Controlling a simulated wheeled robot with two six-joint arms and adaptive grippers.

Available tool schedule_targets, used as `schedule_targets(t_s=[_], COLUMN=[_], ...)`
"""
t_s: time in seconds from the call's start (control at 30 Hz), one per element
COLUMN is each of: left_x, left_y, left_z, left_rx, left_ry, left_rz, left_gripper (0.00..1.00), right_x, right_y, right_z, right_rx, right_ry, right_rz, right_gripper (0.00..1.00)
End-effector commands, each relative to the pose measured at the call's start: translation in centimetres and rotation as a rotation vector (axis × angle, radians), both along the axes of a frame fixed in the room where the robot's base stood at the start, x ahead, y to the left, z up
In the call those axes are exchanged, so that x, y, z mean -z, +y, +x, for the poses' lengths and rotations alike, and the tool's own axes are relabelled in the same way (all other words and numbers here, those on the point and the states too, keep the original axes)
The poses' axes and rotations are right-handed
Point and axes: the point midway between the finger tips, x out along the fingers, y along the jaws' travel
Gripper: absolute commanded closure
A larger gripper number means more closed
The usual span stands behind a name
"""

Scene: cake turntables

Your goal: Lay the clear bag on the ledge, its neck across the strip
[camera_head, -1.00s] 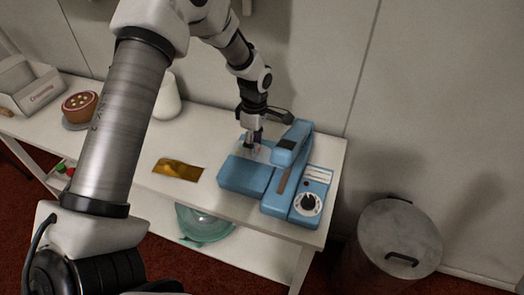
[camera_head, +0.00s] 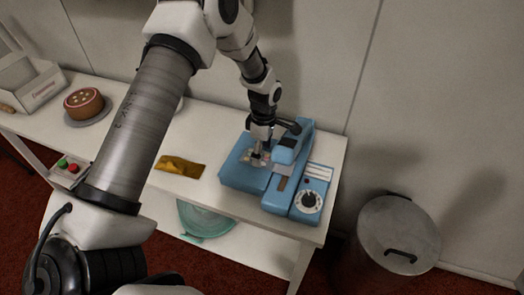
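The blue sealer has a flat ledge (camera_head: 238,179) on its left side. A brown strip (camera_head: 283,183) runs beside the ledge, partly under the raised blue arm (camera_head: 292,146). My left gripper (camera_head: 258,159) points down low over the back of the ledge, left of the blue arm. The clear bag (camera_head: 266,155) shows only as a small pale, pinkish patch at the fingertips. Its outline and neck are too faint to make out, and the gripper partly hides it. Whether the fingers are shut on it is unclear. My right gripper is not in view.
A gold packet (camera_head: 181,167) lies on the white table left of the sealer. A brown cake (camera_head: 83,103) and a white box (camera_head: 31,86) stand farther left. A lidded metal bin (camera_head: 399,236) stands on the floor at the right. A teal round item (camera_head: 205,219) is below the tabletop.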

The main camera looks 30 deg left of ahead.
Motion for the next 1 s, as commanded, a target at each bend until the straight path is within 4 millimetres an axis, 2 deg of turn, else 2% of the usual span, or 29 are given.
schedule_targets(t_s=[0.17,0.5,0.6,1.0], left_x=[-0.6,-6.7,-7.6,-7.8], left_y=[0.0,0.2,0.2,0.2], left_z=[0.1,0.8,0.8,0.8], left_rx=[0.0,0.0,0.0,0.0], left_ry=[-0.002,-0.004,-0.001,0.0], left_rz=[0.0,0.0,-0.001,0.0], left_gripper=[0.2,0.2,0.2,0.2], right_x=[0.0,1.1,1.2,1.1], right_y=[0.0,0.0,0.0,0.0], right_z=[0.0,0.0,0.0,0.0], right_rx=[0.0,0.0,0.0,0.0], right_ry=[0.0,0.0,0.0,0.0], right_rz=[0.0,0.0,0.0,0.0], right_gripper=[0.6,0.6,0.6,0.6])
